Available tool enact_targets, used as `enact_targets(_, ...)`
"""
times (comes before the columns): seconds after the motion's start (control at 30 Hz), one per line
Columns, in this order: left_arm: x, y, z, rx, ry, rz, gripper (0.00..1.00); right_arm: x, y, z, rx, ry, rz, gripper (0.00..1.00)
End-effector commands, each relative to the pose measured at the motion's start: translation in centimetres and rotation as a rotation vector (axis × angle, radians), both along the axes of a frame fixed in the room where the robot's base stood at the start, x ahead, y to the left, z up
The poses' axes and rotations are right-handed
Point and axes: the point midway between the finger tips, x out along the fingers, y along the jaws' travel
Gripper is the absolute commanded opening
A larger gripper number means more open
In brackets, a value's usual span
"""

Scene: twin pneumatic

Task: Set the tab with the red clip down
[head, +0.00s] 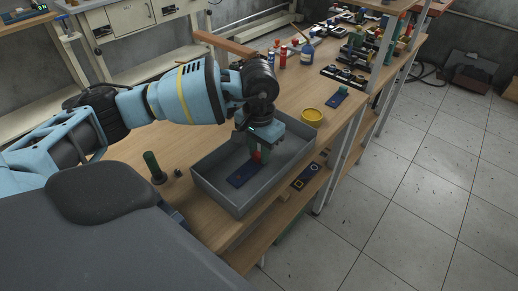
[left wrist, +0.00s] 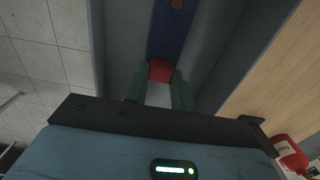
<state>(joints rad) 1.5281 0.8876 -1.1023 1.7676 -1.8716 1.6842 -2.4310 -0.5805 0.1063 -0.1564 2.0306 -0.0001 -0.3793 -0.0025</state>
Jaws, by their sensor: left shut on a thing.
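The dark blue tab (head: 244,173) is inside the grey tray (head: 205,184), low over or on its floor; I cannot tell whether it touches. Its red clip (head: 257,156) is at the end nearest my left gripper (head: 261,152). The left gripper reaches down into the tray with green fingers shut on the red clip. In the left wrist view the red clip (left wrist: 161,71) sits between the fingertips, and the blue tab (left wrist: 170,32) extends away from it. The fingers hide part of the clip. My right gripper is not in view.
A yellow dish (head: 312,116) and another blue tab (head: 338,97) lie beyond the tray. A green post (head: 154,167) stands left of it. A dark panel with a yellow ring (head: 305,176) lies right of the tray. Bottles (head: 307,55) stand farther back.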

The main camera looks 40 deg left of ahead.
Motion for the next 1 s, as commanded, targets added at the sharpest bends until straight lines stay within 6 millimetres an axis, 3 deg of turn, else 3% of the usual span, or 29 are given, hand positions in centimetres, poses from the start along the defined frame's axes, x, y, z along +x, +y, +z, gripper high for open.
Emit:
enact_targets(0.3,0.0,0.0,-0.3,0.0,0.0,-0.001,0.03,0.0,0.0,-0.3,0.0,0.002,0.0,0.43)
enact_targets(0.33,0.0,0.0,-0.3,0.0,-0.001,-0.001,0.27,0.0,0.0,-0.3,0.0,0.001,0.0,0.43)
enact_targets(0.5,0.0,0.0,-0.2,0.0,-0.001,0.0,0.46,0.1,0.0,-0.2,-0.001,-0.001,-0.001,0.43)
enact_targets(0.8,0.0,0.0,0.0,0.0,-0.002,0.0,0.46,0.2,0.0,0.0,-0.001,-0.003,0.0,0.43)
enact_targets(1.0,0.1,0.0,2.2,0.0,-0.006,-0.001,0.46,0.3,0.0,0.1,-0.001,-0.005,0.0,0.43)
